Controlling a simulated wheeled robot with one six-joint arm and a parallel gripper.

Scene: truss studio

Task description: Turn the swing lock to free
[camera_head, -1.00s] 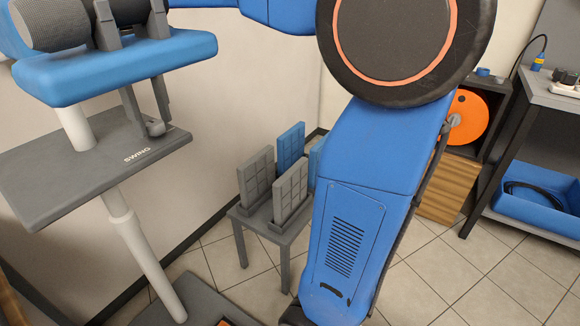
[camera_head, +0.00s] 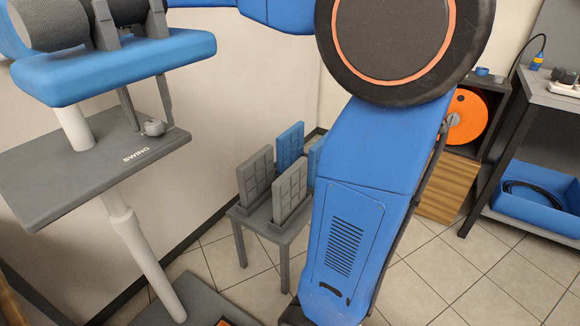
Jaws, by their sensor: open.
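The swing lock (camera_head: 153,128) is a small grey rounded knob at the right back edge of a grey plate (camera_head: 60,178) marked SWING. My gripper (camera_head: 149,115) hangs below a blue padded block and its two slim grey fingers reach down around the knob. The fingers are apart, one left of the knob and one on its right side. Whether either finger touches the knob cannot be told. The upper part of my gripper is hidden behind the blue block. The knob's exact setting is too small to read.
The blue block (camera_head: 115,72) with a dark cylinder (camera_head: 48,22) stands close above the plate on a white post (camera_head: 140,255). A small grey table (camera_head: 270,225) with several upright panels is right of it. My blue arm fills the middle. A shelf and workbench stand at right.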

